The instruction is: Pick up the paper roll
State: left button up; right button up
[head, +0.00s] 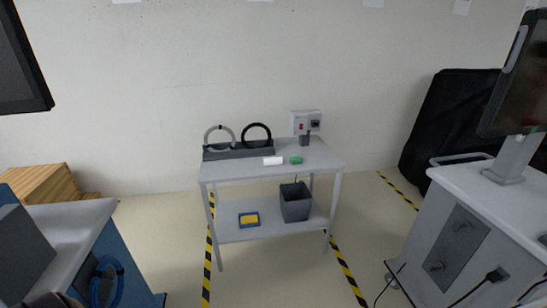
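A small white cylinder that looks like the paper roll (273,160) lies on its side on the top of a grey two-level table (325,163), near its front edge. A small green roll-like item (296,160) lies just to its right, with a narrow gap. Neither of my grippers can be made out in the head view, and nothing touches the white roll.
Behind the rolls stand a dark holder with two rings (238,152) and a control box (306,124). The lower shelf holds a dark bin (295,202) and a blue-yellow item (249,219). Carts flank the open floor (270,270).

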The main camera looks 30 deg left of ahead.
aim_at(275, 161)
jog(key=i+j, duration=0.8)
jog(key=j, duration=0.15)
jog(key=i+j+u, duration=0.1)
jog(key=j, duration=0.3)
jog(key=i, duration=0.1)
